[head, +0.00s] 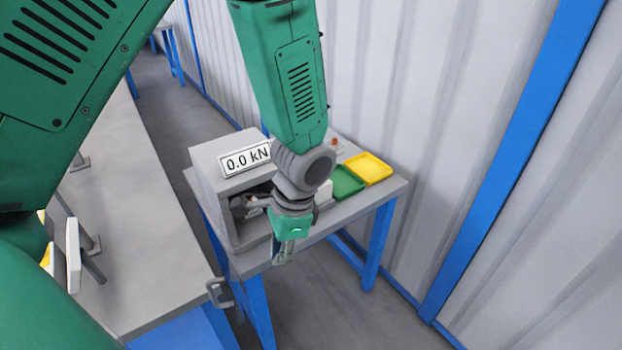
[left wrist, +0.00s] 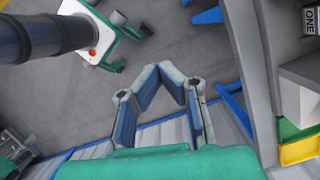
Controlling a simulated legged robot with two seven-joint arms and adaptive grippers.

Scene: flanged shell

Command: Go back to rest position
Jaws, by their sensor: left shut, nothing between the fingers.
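My left gripper (head: 284,252) hangs in front of the small grey table with the force-display box, fingers pointing down, apart from the table's front edge. In the left wrist view its two jointed fingers (left wrist: 172,76) meet at the tips, with nothing between them and grey floor beyond. My green left arm hides part of the box and table. My right gripper does not show in either view.
The box (head: 208,165) reads "0.0 kN"; dark parts sit in its opening. A green tray (head: 346,181) and a yellow tray (head: 368,167) lie beside it. A long grey bench (head: 150,250) runs along the left. Floor right of the small table is clear up to the corrugated wall.

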